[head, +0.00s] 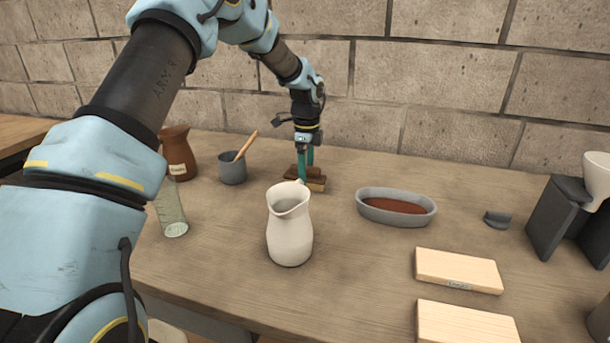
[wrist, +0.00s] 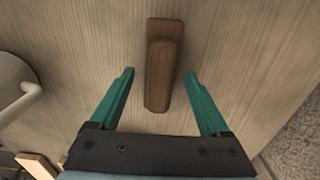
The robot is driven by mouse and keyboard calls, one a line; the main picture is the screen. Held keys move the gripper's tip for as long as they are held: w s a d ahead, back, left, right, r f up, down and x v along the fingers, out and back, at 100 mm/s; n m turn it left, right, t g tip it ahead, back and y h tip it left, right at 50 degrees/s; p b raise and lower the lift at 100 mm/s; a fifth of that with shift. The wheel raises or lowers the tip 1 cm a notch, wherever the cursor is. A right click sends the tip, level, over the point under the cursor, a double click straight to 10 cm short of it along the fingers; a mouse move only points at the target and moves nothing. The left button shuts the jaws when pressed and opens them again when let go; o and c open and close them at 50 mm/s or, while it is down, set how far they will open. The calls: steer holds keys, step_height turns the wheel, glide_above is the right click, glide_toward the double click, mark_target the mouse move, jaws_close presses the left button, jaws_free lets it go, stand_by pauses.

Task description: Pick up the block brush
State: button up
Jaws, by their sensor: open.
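The block brush (head: 316,184) is a dark brown wooden block with a raised grip and a pale lower edge. It lies on the table towards the wall, behind the white pitcher. In the wrist view the brush (wrist: 162,65) lies lengthwise, its near end between the two teal fingers. My gripper (head: 306,163) is directly above the brush in the head view. It is open, with a clear gap on each side of the brush in the wrist view (wrist: 160,74). The fingers partly hide the brush in the head view.
A white pitcher (head: 290,235) stands in front of the brush. A grey cup (head: 232,170) with a wooden handle is to the left, a grey oval dish (head: 367,212) to the right. A brown jug (head: 177,152) and a clear glass (head: 170,210) stand further left.

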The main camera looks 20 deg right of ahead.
jaws_close()
stand_by(0.7)
